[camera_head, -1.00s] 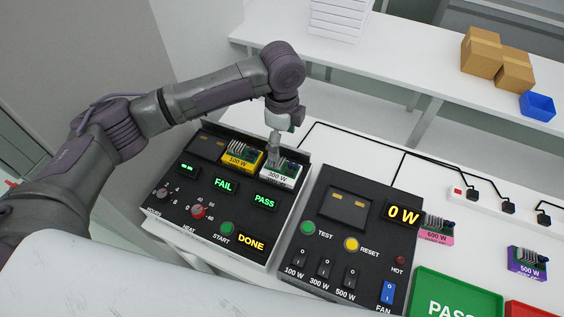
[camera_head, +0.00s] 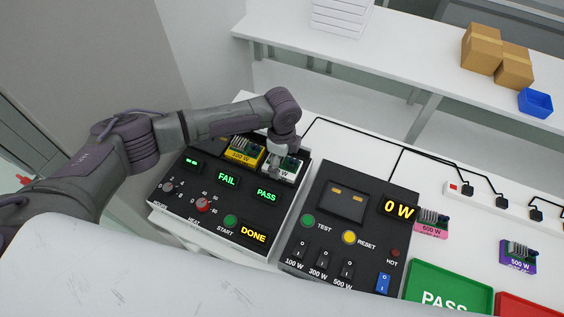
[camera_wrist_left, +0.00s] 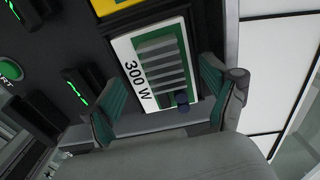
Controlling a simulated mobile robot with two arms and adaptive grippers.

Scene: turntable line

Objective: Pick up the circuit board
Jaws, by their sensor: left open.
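The white 300 W circuit board (camera_head: 282,171) sits in the right slot of the burn-in console (camera_head: 178,222), above the green PASS display. Its 300 W label, green top and grey fins show in the left wrist view (camera_wrist_left: 160,62). My left gripper (camera_head: 286,158) is right over this board and hides part of it. In the left wrist view its open fingers (camera_wrist_left: 160,92) stand on either side of the board's near end, and I cannot tell whether they touch it. My right gripper is not in view.
A second console (camera_head: 325,228) with an empty slot and a 0 W display stands to the right. Pink 600 W (camera_head: 431,226) and purple 500 W (camera_head: 518,262) boards lie beyond it, near the green PASS tray (camera_head: 450,273) and a red tray (camera_head: 530,305).

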